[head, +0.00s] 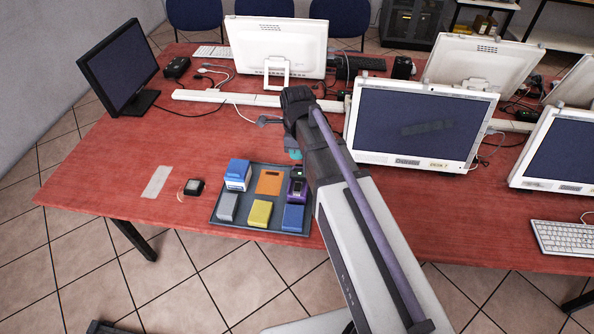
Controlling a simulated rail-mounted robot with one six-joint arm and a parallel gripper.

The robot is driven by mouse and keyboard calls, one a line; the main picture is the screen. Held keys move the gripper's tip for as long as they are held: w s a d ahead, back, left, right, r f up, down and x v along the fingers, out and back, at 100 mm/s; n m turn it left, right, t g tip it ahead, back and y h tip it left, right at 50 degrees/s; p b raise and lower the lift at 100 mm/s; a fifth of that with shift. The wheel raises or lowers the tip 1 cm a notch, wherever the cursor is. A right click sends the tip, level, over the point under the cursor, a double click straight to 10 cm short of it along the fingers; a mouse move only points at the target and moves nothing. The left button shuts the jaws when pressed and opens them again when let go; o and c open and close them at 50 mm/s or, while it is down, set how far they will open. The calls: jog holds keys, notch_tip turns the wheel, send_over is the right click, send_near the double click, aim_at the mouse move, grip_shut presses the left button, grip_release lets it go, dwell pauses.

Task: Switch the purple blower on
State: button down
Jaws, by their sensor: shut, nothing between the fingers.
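The purple blower (297,188) stands in the back right compartment of a dark tray (234,229) on the red table. It has a dark top with a small green patch, and my arm partly covers its right side. Its switch is too small to make out. My gripper (295,155) is mostly hidden behind my own wrist. Only a small teal part shows, just above and behind the blower in the picture. The gripper is shut and holds nothing. I cannot tell whether it touches the blower.
The tray also holds a blue-and-white box (238,175), an orange flat piece (269,182), and grey (228,207), yellow (260,214) and blue (293,217) blocks. A small dark device (194,187) lies left of it. Monitors (415,125) stand right and behind. The left table front is mostly clear.

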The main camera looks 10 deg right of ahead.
aim_at(297, 188)
notch_tip(297, 188, down, 14)
jog(key=b, duration=1.3)
jog(key=shift+b, duration=0.3)
jog(key=shift+r, duration=0.1)
